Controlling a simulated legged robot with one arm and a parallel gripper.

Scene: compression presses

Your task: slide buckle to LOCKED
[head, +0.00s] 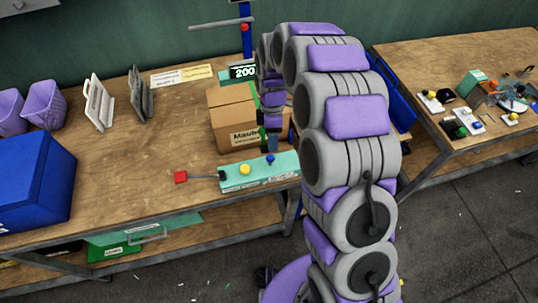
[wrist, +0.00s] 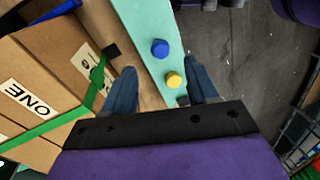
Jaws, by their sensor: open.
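A cardboard box (head: 232,122) stands on the wooden bench, with a green strap (head: 256,98) over it. In the wrist view the box (wrist: 40,70) is at the left, and the green strap (wrist: 60,120) runs across it. A small black piece (wrist: 111,50) sits by the strap, probably the buckle; its lock state cannot be read. My gripper (wrist: 161,68) is open and empty, fingers pointing down. The black piece lies just left of my left finger. In the head view my gripper (head: 272,142) is beside the box's right side, partly hidden by my arm.
A teal control box (head: 262,172) with yellow and blue buttons lies in front of the cardboard box; it shows between my fingers in the wrist view (wrist: 138,30). A blue press column (head: 246,40) and display (head: 243,72) stand behind.

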